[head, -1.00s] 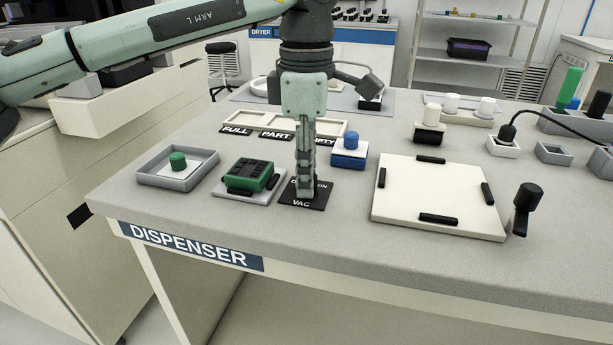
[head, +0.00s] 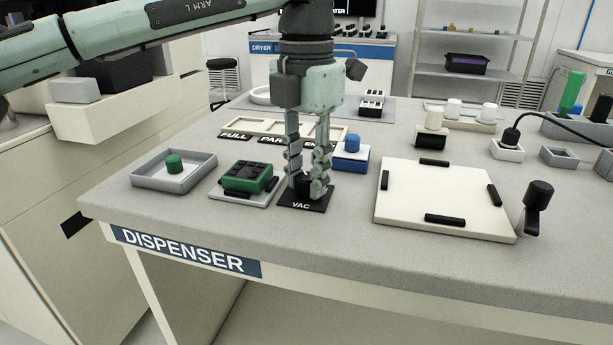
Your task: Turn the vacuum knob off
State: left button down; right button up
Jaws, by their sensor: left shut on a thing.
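The vacuum knob's black plate (head: 303,205), marked VAC, lies on the dispenser table (head: 380,255). My left gripper (head: 308,190) points straight down over this plate, its fingers on either side of the dark vacuum knob (head: 302,183). The gripper is shut on the knob, which the fingers largely hide. The plate's upper lettering is covered, so I cannot read the knob's setting. My right gripper is not in view.
A green block on a grey tray (head: 222,191) stands just left of the plate. A white board (head: 445,200) with black clips lies to the right. The table front is clear.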

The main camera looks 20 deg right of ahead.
aim_at(306, 176)
pick_arm(q)
jog(key=shift+n, duration=1)
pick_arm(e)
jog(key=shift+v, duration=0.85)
pick_arm(q)
jog(key=shift+n+b, duration=0.3)
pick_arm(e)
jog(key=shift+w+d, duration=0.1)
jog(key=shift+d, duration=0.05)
pick_arm(q)
jog(key=c, duration=1.2)
grip_release()
notch_tip(306, 176, up, 12)
jog(key=shift+r, duration=0.1)
